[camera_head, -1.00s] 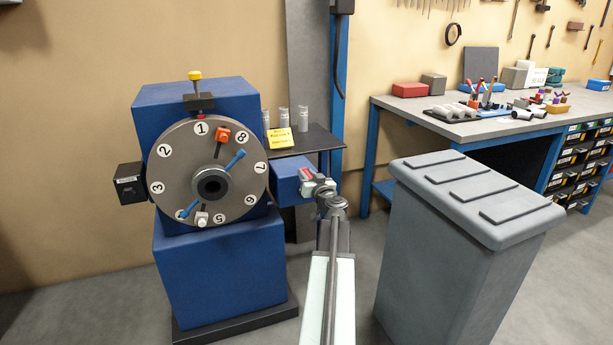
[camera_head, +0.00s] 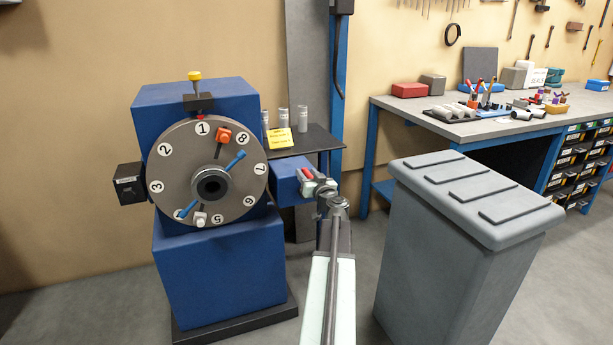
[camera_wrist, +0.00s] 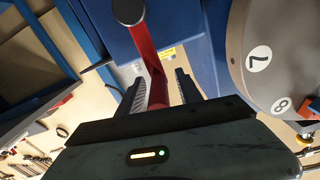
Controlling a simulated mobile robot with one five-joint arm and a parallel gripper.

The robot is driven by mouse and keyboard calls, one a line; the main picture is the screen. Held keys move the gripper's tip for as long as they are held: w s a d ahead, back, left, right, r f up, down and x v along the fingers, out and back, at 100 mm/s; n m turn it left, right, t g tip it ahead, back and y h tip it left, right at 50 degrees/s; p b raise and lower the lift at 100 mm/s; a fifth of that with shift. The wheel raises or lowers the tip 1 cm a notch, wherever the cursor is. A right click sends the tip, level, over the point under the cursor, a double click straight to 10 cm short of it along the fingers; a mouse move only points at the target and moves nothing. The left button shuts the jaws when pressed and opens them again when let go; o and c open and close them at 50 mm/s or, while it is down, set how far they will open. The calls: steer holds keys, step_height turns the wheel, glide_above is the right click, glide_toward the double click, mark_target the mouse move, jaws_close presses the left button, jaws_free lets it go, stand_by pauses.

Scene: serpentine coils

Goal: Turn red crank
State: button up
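The red crank (camera_wrist: 147,48) shows in the wrist view as a red arm running from a dark round hub down between my fingers. In the head view only a small red part of the crank (camera_head: 306,174) shows, at the right side of the blue machine (camera_head: 222,270). My gripper (camera_wrist: 163,92) has one finger on each side of the red arm, with a visible gap on the right side. Whether the left finger touches it is unclear. In the head view my gripper (camera_head: 320,186) is at the crank, and its fingers are mostly hidden.
A grey numbered disc (camera_head: 180,165) with an orange knob (camera_head: 223,136) faces front on the machine. A grey lidded bin (camera_head: 455,265) stands right of my arm. A dark shelf (camera_head: 318,142) is behind the crank. A workbench (camera_head: 430,124) stands at the back right.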

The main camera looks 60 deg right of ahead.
steer(key=v, duration=0.7)
steer(key=shift+s+a, duration=0.25)
steer(key=shift+a, duration=0.05)
steer(key=shift+r, duration=0.1)
